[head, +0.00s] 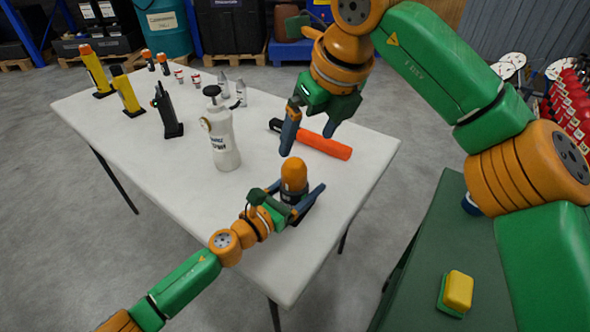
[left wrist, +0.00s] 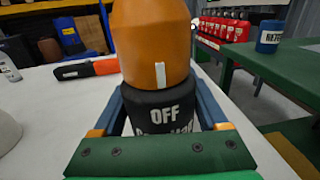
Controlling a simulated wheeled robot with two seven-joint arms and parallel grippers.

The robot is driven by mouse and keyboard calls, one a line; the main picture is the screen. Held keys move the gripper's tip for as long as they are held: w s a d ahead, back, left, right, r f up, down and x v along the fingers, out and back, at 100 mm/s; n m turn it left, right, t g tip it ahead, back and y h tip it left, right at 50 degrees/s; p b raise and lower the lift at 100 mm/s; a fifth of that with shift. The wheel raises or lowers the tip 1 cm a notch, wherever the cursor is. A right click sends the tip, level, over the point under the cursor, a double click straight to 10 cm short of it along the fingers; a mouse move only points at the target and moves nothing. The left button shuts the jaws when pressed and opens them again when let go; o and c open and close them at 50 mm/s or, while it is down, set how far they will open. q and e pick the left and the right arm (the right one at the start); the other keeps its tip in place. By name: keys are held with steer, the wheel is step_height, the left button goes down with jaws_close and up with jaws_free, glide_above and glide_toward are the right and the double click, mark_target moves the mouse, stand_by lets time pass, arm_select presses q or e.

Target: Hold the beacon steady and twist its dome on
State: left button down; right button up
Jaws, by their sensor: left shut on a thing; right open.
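The beacon stands upright near the front right edge of the white table. Its black base (left wrist: 160,110) carries a white "OFF" mark. Its orange dome (head: 294,174) sits on top of the base, with a white stripe on its side in the left wrist view (left wrist: 150,45). I cannot tell whether the dome is threaded on or only resting. My left gripper (head: 303,204) is shut on the black base, one finger on each side. My right gripper (head: 311,132) is open and empty, above and behind the dome, fingers pointing down.
An orange and black flashlight (head: 322,144) lies behind the beacon. A white spray bottle (head: 221,135) stands left of it. Radios, yellow lamps and small bottles fill the table's far left. A green table (head: 425,265) at right holds a yellow-green sponge (head: 457,292).

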mark_target(297, 164)
steer(key=x, duration=1.2)
steer(key=c, duration=1.4)
